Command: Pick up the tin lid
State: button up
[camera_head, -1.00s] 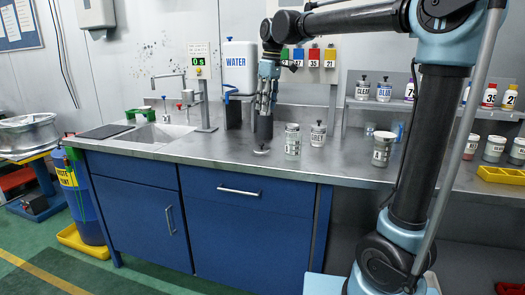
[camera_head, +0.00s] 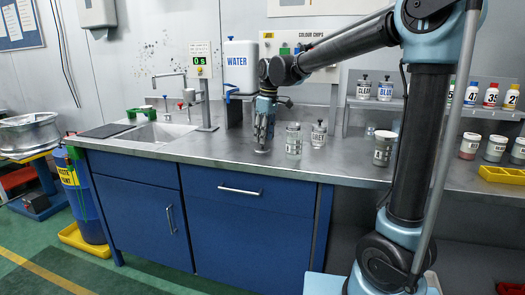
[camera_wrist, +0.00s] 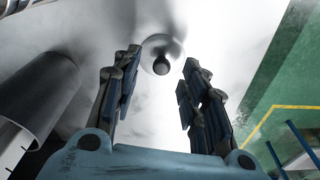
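The tin lid is a round, pale metal disc with a black knob; it lies on the steel counter in the head view (camera_head: 262,150). In the wrist view the lid (camera_wrist: 160,45) shows beyond my fingertips, its dark knob roughly between them. My gripper (camera_head: 264,138) points down just above the lid. In the wrist view my gripper (camera_wrist: 160,74) is open, with two blue-padded fingers apart and nothing between them. The head view does not show whether the fingers touch the lid.
An open-looking grey tin (camera_head: 293,140) and a knobbed tin (camera_head: 318,134) stand just right of my gripper. Another tin (camera_head: 383,148) stands farther right. A dark cylinder (camera_wrist: 40,95) is close on the left in the wrist view. The sink (camera_head: 155,135) is left; the counter's front is clear.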

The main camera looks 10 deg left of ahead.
jog(key=shift+a+f, duration=0.2)
jog(key=shift+f, duration=1.25)
jog(key=c, duration=0.9)
jog(key=shift+r, duration=0.1)
